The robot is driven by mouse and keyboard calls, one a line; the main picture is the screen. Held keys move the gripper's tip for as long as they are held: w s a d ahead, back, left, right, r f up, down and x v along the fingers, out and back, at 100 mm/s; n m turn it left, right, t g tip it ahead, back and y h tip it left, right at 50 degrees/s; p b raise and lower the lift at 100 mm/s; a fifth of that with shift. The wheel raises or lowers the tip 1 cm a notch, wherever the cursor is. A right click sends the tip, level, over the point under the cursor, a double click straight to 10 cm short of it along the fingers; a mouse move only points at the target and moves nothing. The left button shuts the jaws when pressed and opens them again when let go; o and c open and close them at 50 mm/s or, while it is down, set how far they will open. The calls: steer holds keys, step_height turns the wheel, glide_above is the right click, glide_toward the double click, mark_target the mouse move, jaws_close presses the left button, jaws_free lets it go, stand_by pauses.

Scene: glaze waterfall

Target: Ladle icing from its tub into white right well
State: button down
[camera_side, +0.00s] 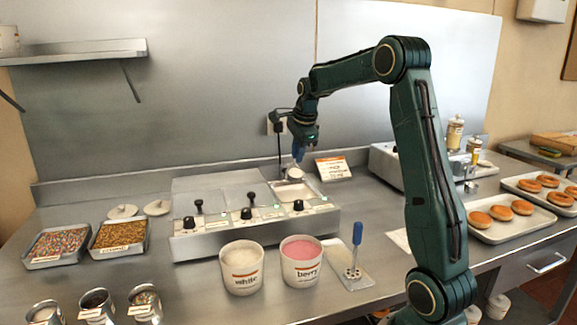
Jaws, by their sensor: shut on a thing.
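My gripper (299,143) is shut on a blue-handled ladle (298,154), pointing down above the rear right of the steel glazing unit (215,243). The ladle's lower end is over or in the right well (296,191), where a pale surface shows. I cannot tell whether the ladle touches it or holds icing. The tub labelled "white" (241,282) stands in front of the unit and holds whitish icing. The tub labelled "berry" (301,273), with pink icing, stands right of it.
A blue-handled utensil (356,238) stands on a small tray (357,281) right of the tubs. Sprinkle trays (58,260) are at left, with small jars in front. Doughnut trays (513,230) are at right. A sign (333,168) stands behind the unit.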

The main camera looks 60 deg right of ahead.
steer(key=s+a+f+t+h, duration=0.3)
steer(key=s+a+t+h, duration=0.1)
steer(key=s+t+h, duration=0.1)
steer(key=shift+a+t+h, duration=0.15)
steer(key=shift+t+h, duration=0.55)
steer(key=shift+t, duration=0.7)
stand_by(1.3)
steer(key=shift+s+a+f, duration=0.1)
steer(key=shift+s+f, duration=0.05)
steer(key=shift+s, duration=0.05)
stand_by(2.5)
steer(key=shift+r+g+y, duration=0.3)
steer(key=shift+r+g, duration=0.05)
steer(key=shift+g, duration=0.05)
steer(key=shift+r+g+y, duration=0.1)
steer(key=shift+g+y, duration=0.2)
steer(key=shift+r+g+y, duration=0.15)
steer(key=shift+g+y, duration=0.15)
steer(key=shift+g, duration=0.1)
